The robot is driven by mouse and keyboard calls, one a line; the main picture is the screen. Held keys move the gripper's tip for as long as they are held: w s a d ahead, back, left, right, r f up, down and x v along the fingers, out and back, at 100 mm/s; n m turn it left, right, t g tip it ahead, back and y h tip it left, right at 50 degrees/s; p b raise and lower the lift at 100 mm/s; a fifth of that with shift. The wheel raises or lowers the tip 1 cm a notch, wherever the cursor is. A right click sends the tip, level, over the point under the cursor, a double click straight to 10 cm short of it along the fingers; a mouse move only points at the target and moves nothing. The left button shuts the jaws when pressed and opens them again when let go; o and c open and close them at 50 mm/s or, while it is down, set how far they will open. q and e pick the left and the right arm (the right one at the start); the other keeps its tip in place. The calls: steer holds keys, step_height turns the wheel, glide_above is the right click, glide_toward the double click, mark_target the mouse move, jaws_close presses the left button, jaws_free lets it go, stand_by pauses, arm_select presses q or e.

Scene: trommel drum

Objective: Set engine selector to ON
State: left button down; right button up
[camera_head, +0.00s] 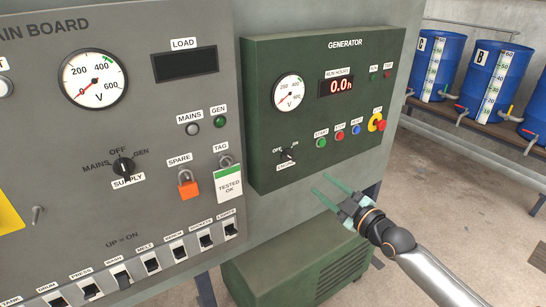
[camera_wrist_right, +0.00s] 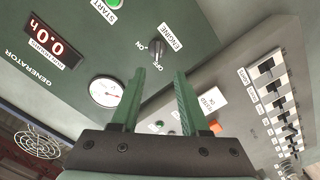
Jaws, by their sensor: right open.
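The engine selector (camera_head: 287,155) is a small black rotary knob at the lower left of the green generator panel (camera_head: 330,115), with OFF and ON labels above it. In the right wrist view the knob (camera_wrist_right: 157,48) shows beyond the fingertips, near the ENGINE label. Which label its pointer faces is too small to tell. My right gripper (camera_head: 321,185) is open and empty, below and to the right of the knob in the head view. In the right wrist view its two green fingers (camera_wrist_right: 160,72) stand apart, not touching the knob. My left gripper is not in view.
Start, stop and other buttons (camera_head: 340,136) and a red emergency button (camera_head: 381,125) sit right of the selector. A green housing (camera_head: 300,265) is below; blue barrels (camera_head: 495,80) stand behind.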

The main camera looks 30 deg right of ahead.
mark_target(291, 158)
steer(key=w, duration=0.8)
steer(key=w+a, duration=0.1)
steer(key=w, duration=0.4)
steer(key=shift+r, duration=0.3)
steer(key=shift+c, duration=0.2)
jaws_close()
